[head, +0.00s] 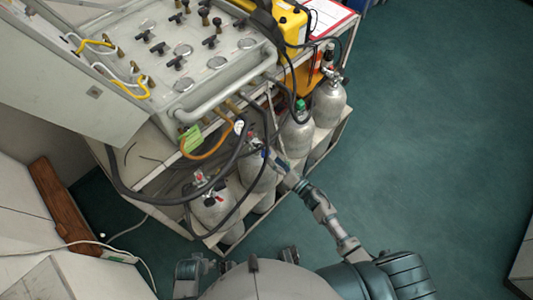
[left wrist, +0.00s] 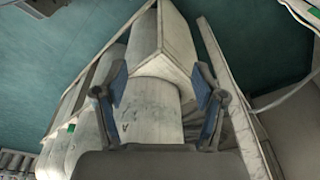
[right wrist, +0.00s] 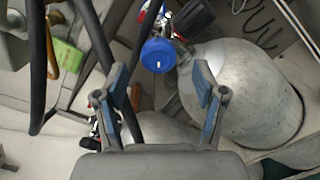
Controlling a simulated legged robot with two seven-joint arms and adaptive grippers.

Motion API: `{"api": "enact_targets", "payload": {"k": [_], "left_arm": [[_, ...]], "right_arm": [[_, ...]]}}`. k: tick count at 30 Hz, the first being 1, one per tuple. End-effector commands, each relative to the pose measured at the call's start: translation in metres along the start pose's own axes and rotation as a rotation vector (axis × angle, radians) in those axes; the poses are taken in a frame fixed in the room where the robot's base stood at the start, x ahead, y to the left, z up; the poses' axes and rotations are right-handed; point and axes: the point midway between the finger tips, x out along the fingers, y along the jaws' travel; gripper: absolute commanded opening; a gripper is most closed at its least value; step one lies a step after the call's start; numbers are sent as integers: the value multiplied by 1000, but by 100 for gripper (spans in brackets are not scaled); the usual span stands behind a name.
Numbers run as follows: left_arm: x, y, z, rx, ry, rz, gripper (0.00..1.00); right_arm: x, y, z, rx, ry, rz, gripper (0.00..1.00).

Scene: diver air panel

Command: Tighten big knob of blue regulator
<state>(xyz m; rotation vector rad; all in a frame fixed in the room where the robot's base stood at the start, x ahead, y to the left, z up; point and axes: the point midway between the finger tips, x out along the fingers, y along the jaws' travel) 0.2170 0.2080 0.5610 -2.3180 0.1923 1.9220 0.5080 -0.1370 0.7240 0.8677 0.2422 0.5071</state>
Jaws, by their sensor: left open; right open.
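The blue regulator's big round knob (right wrist: 158,55) shows in the right wrist view, next to the shoulder of a silver cylinder. A dark part and a small red-and-white part sit beside it. My right gripper (right wrist: 160,88) is open and empty, with the knob just beyond its fingertips, roughly between them. I cannot tell the exact gap. In the head view my right gripper (head: 272,158) is among hoses at the middle cylinder, and the knob is hard to make out there. My left gripper (left wrist: 160,82) is open and empty, facing pale cylinder-like shapes and panels.
A grey control panel (head: 190,55) with gauges and black valves stands above the cylinder rack. Silver cylinders (head: 328,103) line the rack. Black hoses (right wrist: 95,40) run close to the left of my right gripper. The green floor (head: 440,130) at right is clear.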

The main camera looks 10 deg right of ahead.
Motion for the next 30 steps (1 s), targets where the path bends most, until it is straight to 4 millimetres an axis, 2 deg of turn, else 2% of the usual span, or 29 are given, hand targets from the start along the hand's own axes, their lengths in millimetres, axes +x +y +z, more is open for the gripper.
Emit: {"api": "enact_targets", "payload": {"k": [3, 7, 12, 19, 20, 27, 30], "left_arm": [[-2, 1, 0, -1, -3, 1, 70], [-6, 1, -2, -1, 3, 2, 70], [-10, 1, -6, -1, 13, 2, 70], [-10, -1, -5, -3, 10, -1, 70], [-10, -1, -4, -3, 9, -1, 70], [-9, -1, -3, -3, 4, -1, 70], [-9, -1, -3, -3, 4, -1, 70]], "right_arm": [[24, 0, 0, 1, -1, 0, 70], [40, 0, 0, 2, -1, 0, 70], [49, 0, 0, 1, 0, 0, 70], [50, 0, 0, 2, 0, -1, 70], [49, 0, 0, 2, 0, -1, 68], [49, 0, 0, 2, 0, -2, 10], [49, -1, 0, 3, -1, -3, 9]]}}
